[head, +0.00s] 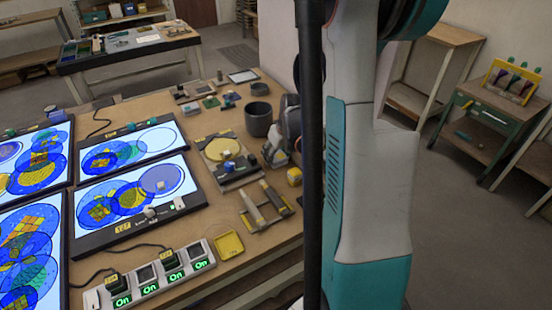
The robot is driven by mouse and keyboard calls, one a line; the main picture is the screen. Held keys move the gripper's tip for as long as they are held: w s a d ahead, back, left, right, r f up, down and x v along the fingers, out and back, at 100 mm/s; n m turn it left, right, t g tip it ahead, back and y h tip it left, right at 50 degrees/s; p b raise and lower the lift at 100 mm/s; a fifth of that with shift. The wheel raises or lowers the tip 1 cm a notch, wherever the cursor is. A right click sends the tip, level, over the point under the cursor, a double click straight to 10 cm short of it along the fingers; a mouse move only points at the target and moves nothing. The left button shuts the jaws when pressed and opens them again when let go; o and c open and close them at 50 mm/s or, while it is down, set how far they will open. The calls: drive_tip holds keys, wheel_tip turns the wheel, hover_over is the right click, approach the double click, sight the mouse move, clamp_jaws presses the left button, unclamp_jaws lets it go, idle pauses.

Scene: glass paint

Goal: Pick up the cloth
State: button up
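I cannot pick out a cloth with certainty. A flat yellow square (229,244) lies near the front edge of the wooden workbench (222,200); I cannot tell whether it is cloth or a shallow tray. My arm fills the right middle of the head view and hides part of the bench's right side. A grey and black part, probably my gripper (280,146), shows just left of the arm, above the bench and beside a dark pot. Its fingers are too small and too covered to tell open from shut, or whether anything is held.
A dark pot (259,119) stands at the bench's right rear. Lit panels with coloured glass discs (136,195) cover the left side. A power strip (160,276) with green "On" displays lies in front. A wooden holder (266,208) and a yellow block (294,176) sit at right.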

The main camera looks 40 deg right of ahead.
sight(277, 156)
idle(0.3)
wheel_tip(277, 156, up, 20)
drive_tip(key=p, duration=0.6)
drive_tip(key=shift+p, duration=0.35)
